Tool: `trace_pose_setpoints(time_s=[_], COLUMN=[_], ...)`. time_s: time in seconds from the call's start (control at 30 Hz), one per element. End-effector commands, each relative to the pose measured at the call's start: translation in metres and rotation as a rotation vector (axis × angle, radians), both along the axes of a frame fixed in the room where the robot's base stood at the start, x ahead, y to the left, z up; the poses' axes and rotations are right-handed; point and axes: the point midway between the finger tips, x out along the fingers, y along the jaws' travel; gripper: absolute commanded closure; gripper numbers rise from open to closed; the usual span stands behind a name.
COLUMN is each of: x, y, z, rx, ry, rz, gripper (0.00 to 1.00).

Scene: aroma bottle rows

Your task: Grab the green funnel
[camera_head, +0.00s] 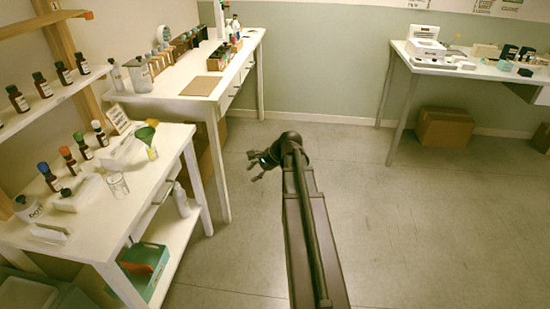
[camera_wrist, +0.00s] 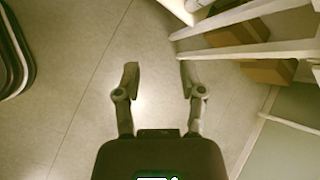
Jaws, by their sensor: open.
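The green funnel (camera_head: 146,133) sits at the right end of the white table on the left in the head view, with a small pale bottle or stand with a yellow label (camera_head: 152,152) just below it. My gripper (camera_head: 257,168) is open and empty, over the bare floor to the right of that table, well apart from the funnel. In the wrist view my gripper (camera_wrist: 157,80) shows two spread fingers with only floor between them. The funnel does not show in the wrist view.
The white table (camera_head: 112,222) also holds a clear beaker (camera_head: 117,184), white boxes and several dark bottles with coloured caps. A shelf (camera_head: 50,102) with brown bottles hangs above. A second white table (camera_head: 185,85) stands behind. The floor (camera_head: 400,220) to the right is clear.

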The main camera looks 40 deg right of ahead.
Motion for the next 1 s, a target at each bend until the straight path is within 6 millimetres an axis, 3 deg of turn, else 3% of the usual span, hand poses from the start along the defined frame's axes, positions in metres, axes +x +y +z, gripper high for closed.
trace_pose_setpoints(time_s=[0.03,0.1,0.4,0.7,1.0], x=[-0.003,-0.006,-0.027,-0.057,-0.088], y=[0.020,0.040,0.118,0.181,0.225], z=[-0.004,-0.009,-0.029,-0.043,-0.048], rx=[-0.045,-0.107,-0.359,-0.579,-0.756], ry=[-0.001,-0.006,-0.027,-0.053,-0.072], rz=[0.068,0.159,0.564,0.989,1.386], gripper=[0.48,0.48,0.48,0.48,0.48])
